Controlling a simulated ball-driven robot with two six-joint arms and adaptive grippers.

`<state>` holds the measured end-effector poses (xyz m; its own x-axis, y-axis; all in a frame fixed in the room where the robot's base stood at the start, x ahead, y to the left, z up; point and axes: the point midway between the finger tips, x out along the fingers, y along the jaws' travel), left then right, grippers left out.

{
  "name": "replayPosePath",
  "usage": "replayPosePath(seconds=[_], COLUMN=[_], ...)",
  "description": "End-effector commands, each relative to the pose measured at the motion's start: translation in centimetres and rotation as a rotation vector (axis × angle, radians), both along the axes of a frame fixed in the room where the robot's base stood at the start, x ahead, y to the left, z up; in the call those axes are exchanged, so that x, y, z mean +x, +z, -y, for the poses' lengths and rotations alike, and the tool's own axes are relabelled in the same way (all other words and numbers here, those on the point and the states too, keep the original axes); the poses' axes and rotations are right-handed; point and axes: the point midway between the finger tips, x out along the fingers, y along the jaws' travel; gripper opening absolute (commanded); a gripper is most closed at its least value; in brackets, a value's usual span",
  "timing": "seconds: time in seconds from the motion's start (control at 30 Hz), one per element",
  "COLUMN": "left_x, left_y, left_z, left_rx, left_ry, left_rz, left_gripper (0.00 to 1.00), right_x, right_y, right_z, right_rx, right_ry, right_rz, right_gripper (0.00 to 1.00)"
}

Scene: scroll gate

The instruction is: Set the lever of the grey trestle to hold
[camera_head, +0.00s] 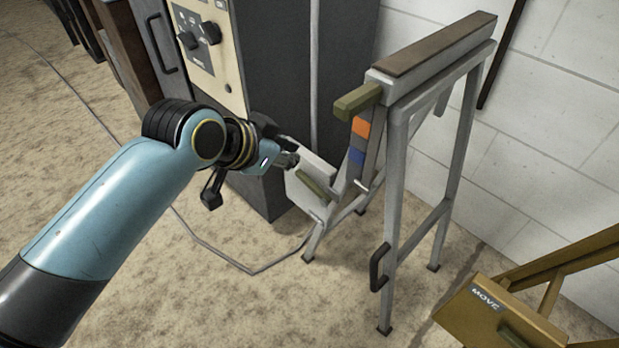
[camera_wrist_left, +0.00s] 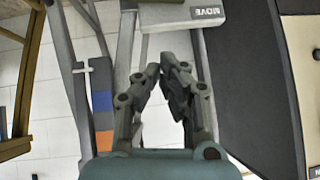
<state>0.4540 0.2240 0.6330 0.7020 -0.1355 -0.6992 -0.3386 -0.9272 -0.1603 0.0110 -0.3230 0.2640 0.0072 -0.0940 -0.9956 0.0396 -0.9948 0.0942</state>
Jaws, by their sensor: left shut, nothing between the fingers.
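The grey trestle (camera_head: 397,150) stands against the white wall with a dark strip on top. A pale plate (camera_head: 300,172) is fixed low on its near side, with a green lever (camera_head: 314,187) in front of it. In the left wrist view a plate (camera_wrist_left: 165,16) at the top carries a MOVE label (camera_wrist_left: 207,12); no lever shows clearly there. My left gripper (camera_head: 292,160) is shut and empty, just left of the plate and above the lever. Its fingers (camera_wrist_left: 166,76) also show in the left wrist view. My right gripper is out of view.
A green block (camera_head: 357,101) and orange and blue patches (camera_head: 359,140) are on the trestle's upper end. A dark cabinet (camera_head: 275,75) with knobs stands behind my left gripper. A yellow trestle (camera_head: 500,315) with a MOVE plate is at lower right. A cable lies on the floor.

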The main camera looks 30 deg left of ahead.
Motion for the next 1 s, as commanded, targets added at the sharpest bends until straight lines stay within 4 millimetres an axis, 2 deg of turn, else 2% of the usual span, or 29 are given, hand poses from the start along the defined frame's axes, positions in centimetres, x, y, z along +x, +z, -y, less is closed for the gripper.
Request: replayPosePath(seconds=[0.43,0.67,0.73,1.0], left_x=[0.5,2.9,4.0,6.9], left_y=[-0.5,-3.4,-4.5,-7.3], left_z=[0.0,0.5,0.8,1.3], left_rx=[0.000,-0.001,-0.002,0.000], left_ry=[0.002,0.002,0.002,0.001], left_rz=[0.002,-0.001,-0.001,-0.001], left_gripper=[0.00,0.00,0.00,0.00], right_x=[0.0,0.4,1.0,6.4], right_y=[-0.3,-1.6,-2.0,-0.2], right_z=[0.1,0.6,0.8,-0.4], right_rx=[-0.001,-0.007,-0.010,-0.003], right_ry=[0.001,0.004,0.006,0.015], right_rz=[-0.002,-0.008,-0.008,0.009], right_gripper=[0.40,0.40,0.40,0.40])
